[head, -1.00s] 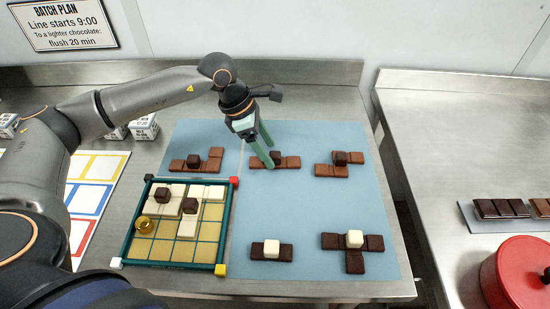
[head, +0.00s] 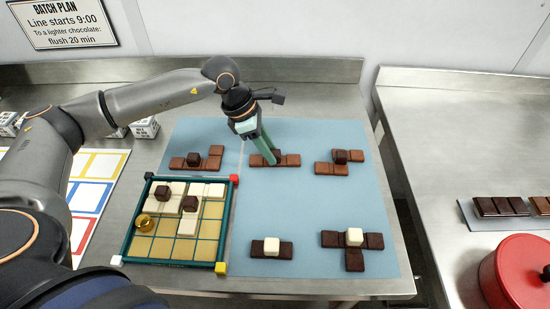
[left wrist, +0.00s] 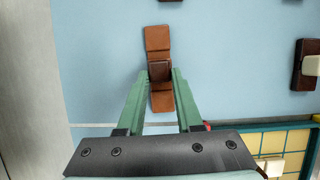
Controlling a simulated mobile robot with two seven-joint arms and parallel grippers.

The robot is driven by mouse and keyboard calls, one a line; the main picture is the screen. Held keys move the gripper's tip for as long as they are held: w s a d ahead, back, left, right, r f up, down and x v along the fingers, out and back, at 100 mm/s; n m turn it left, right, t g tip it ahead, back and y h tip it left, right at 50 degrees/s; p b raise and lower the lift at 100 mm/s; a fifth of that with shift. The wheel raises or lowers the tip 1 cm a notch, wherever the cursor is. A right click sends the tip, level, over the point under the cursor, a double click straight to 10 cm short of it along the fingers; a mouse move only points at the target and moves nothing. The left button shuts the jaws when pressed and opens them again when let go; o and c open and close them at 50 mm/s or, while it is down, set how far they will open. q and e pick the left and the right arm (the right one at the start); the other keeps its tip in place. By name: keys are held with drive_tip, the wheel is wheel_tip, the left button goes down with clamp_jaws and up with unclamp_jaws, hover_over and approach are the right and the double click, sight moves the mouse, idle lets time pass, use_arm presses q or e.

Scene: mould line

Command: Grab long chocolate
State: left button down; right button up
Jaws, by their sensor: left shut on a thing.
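The long chocolate (head: 290,160) is a straight bar of brown squares with a darker knob on its middle. It lies on the blue mat (head: 315,215), at the middle of the back row. My left gripper (head: 271,157) comes down on it from above, green fingers closed on the knob. In the left wrist view the bar (left wrist: 158,40) runs lengthwise between the fingertips (left wrist: 160,73), with the dark knob between them. I see no clear gap between bar and mat. My right gripper is not in view.
A gridded tray (head: 165,249) with white chocolates and a gold piece stands front left. Brown chocolates lie on either side, left (head: 214,152) and right (head: 332,169). Dark ones with white knobs (head: 271,247) (head: 354,240) lie in front. A red pot (head: 520,275) stands far right.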

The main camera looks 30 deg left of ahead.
sight(277, 152)
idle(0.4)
use_arm(q)
drive_tip(key=shift+r, duration=0.4)
wheel_tip(277, 152, up, 2)
drive_tip(key=shift+r+b, duration=0.15)
drive_tip(key=shift+b, duration=0.3)
drive_tip(key=s+a+r+b, duration=0.2)
drive_tip(key=s+r, duration=0.8)
drive_tip(key=s, duration=0.4)
wheel_tip(277, 152, up, 7)
drive_tip(key=p, duration=0.5)
drive_tip(key=shift+d, duration=0.2)
drive_tip(key=shift+f, duration=0.2)
